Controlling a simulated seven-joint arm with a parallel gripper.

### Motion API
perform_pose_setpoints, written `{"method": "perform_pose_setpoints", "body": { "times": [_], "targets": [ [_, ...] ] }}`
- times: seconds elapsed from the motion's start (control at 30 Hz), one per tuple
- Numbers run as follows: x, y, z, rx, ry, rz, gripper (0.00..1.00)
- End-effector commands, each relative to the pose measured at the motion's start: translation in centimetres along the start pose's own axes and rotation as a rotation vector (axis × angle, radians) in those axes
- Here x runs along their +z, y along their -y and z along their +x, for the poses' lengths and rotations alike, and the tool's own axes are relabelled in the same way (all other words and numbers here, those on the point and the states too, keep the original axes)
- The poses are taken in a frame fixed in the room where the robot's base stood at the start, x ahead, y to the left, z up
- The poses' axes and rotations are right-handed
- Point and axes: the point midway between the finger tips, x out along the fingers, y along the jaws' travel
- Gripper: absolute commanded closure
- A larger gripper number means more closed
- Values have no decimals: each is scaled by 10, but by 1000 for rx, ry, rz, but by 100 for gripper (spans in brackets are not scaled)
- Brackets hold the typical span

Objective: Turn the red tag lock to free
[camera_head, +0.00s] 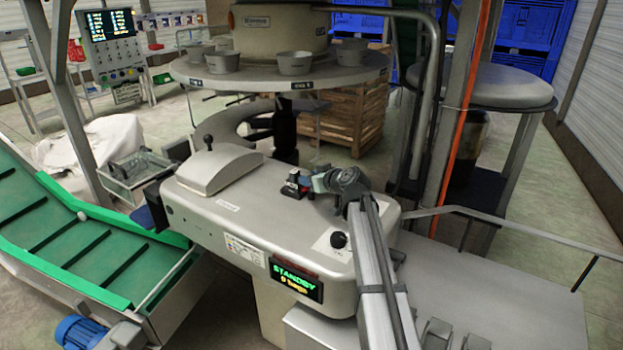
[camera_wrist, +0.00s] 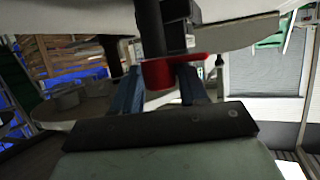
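The red tag lock (camera_wrist: 160,74) shows in the wrist view as a red piece with a short arm to the right, against a dark post.
The grey machine housing (camera_head: 232,222) carries a raised cover with a black knob lever, a black dial (camera_head: 338,240) and a display (camera_head: 296,280) reading STANDBY. A round table with metal cups (camera_head: 294,64) stands behind. A green conveyor (camera_head: 60,235) is at left.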

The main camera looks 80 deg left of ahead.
Motion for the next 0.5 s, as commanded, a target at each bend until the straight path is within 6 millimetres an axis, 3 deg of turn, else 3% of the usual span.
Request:
{"method": "perform_pose_setpoints", "body": {
  "times": [0.27, 0.5],
  "targets": [
    [0, 1, -12, 0, -1, 1, 57],
    [0, 2, -55, 2, -2, 1, 57]
  ]
}}
